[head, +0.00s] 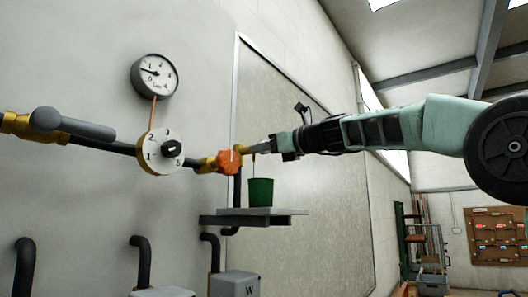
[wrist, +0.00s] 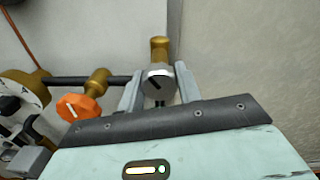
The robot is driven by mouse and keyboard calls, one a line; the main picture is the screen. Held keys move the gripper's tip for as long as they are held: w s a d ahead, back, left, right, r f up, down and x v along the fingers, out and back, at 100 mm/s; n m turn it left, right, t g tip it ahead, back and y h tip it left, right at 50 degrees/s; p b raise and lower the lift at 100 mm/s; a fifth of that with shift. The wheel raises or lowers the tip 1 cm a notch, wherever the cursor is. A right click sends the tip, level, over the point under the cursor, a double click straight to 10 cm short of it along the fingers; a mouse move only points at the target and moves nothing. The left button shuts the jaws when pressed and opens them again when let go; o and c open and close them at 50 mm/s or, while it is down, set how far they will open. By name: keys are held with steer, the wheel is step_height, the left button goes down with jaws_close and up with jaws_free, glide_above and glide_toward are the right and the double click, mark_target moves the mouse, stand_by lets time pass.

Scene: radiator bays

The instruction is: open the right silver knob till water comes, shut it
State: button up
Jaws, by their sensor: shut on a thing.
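The silver knob (wrist: 157,80) sits between the two fingers of my gripper (wrist: 158,88) in the wrist view, with a dark slanted mark on its face. My gripper (head: 270,147) is shut on it at the right end of the pipe in the head view, where the knob is mostly hidden. A brass fitting (wrist: 159,47) is just behind the knob. The inside of the cup is hidden.
An orange knob (head: 229,161) is close left of my gripper. A numbered white dial (head: 155,150), a gauge (head: 154,76) and a grey lever (head: 75,124) are farther left. The cup stands on a grey shelf (head: 285,212) below. Free room lies to the right.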

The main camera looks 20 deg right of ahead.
steer(key=n+b, duration=0.2)
steer(key=n, duration=0.3)
steer(key=shift+f+n, duration=0.1)
steer(key=shift+n, duration=0.2)
steer(key=n+b, duration=0.1)
steer(key=n, duration=0.4)
steer(key=shift+w+b, duration=0.1)
steer(key=shift+b, duration=0.3)
steer(key=shift+d+n, duration=0.1)
steer(key=shift+n, duration=0.2)
steer(key=o, duration=1)
steer(key=shift+c, duration=0.2)
steer(key=b+v, duration=0.7)
steer(key=v, duration=1)
steer(key=shift+s+b, duration=0.2)
steer(key=shift+b, duration=0.1)
steer(key=shift+d, duration=0.1)
